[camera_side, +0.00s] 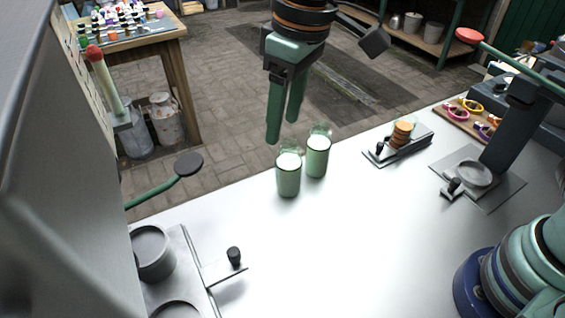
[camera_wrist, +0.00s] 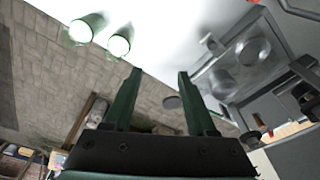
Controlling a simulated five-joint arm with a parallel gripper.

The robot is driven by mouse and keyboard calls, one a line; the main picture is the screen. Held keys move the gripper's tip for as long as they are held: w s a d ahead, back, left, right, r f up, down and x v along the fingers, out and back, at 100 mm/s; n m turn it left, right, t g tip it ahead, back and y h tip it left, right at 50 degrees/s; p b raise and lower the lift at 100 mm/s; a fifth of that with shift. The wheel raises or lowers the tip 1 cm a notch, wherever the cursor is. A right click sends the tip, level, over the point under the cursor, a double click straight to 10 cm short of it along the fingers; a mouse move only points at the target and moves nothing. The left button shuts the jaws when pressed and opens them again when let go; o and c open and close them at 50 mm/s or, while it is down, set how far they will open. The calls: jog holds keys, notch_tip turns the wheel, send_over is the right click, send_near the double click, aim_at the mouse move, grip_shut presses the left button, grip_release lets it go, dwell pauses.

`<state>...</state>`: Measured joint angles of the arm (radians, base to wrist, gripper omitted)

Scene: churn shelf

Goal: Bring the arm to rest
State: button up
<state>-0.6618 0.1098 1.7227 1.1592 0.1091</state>
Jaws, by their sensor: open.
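My gripper (camera_side: 283,118) has two green fingers and hangs above the far edge of the white table (camera_side: 330,240). Its fingers are apart and nothing is between them. In the wrist view my gripper (camera_wrist: 158,75) is also open and empty. Two glasses with pale green contents, a left glass (camera_side: 288,178) and a right glass (camera_side: 317,157), stand upright near the table's far edge, below my gripper and apart from it. They also show in the wrist view as one glass (camera_wrist: 80,31) and another glass (camera_wrist: 119,45).
A grey fixture with round cups (camera_side: 152,250) is at the front left. A dark holder with orange discs (camera_side: 401,135) and a plate with a round dish (camera_side: 474,174) stand to the right. A green lever (camera_side: 160,190) reaches over the left edge. The table's middle is clear.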

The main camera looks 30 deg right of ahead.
jog(key=s+d+m+t, duration=0.2)
jog(key=d+m, duration=0.1)
jog(key=d, duration=1)
jog(key=s+d+m+t+h, duration=0.1)
jog(key=s+d+m+t, duration=0.1)
jog(key=d, duration=1.1)
jog(key=shift+s+m, duration=0.4)
jog(key=shift+m, duration=0.3)
